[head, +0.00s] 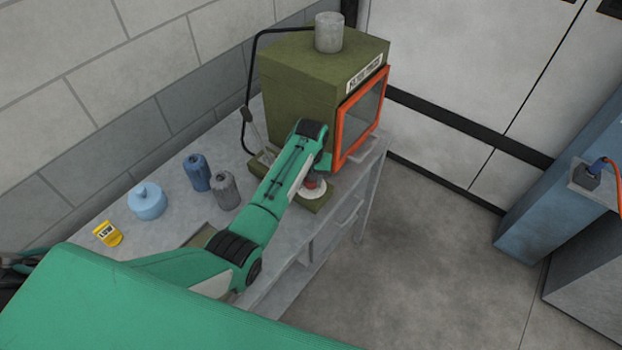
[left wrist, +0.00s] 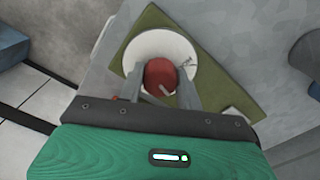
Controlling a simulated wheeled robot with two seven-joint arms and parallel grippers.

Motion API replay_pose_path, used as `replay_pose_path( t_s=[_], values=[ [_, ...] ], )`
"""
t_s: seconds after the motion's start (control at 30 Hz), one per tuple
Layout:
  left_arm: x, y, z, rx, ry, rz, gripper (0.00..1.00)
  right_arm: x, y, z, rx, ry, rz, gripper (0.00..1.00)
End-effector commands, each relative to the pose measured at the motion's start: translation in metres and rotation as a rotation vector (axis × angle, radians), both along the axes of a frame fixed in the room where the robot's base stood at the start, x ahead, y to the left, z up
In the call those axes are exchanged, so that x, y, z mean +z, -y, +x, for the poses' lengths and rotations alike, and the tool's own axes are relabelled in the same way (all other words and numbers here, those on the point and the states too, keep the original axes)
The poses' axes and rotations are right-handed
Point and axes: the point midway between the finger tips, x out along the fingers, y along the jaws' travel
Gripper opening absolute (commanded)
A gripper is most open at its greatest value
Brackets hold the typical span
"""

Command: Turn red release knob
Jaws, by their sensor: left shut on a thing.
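The red release knob (left wrist: 160,75) sits on a round white disc (left wrist: 178,48) on a green base plate (left wrist: 228,88). In the head view, a little of the red knob (head: 311,184) shows beside my arm, above the white disc (head: 314,194) at the front of the green machine (head: 305,90). My left gripper (left wrist: 161,88) is over the knob, with one grey finger on each side of it, shut on it. In the head view, my left arm hides most of the gripper.
The machine has an orange-framed door (head: 361,115) close to my left wrist. A blue bottle (head: 197,172), a grey bottle (head: 225,190), a light blue container (head: 147,200) and a yellow tag (head: 107,234) stand on the grey bench (head: 165,238). The floor to the right is clear.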

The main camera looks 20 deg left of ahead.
Motion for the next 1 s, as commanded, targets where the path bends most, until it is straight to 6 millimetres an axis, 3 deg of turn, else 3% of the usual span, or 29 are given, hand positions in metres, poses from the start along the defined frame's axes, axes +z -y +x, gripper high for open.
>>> replay_pose_path(
  t_s=[0.5,1.0],
  values=[
    [-0.0005,-0.0006,-0.0003,-0.399,-0.001,0.001,0.12,-0.0001,0.0026,-0.0005,0.001,-0.001,-0.002,0.00],
    [-0.0005,-0.0004,-0.0003,-0.516,-0.001,0.001,0.12,-0.0002,-0.0008,-0.0008,-0.001,-0.001,0.001,0.00]
  ],
)
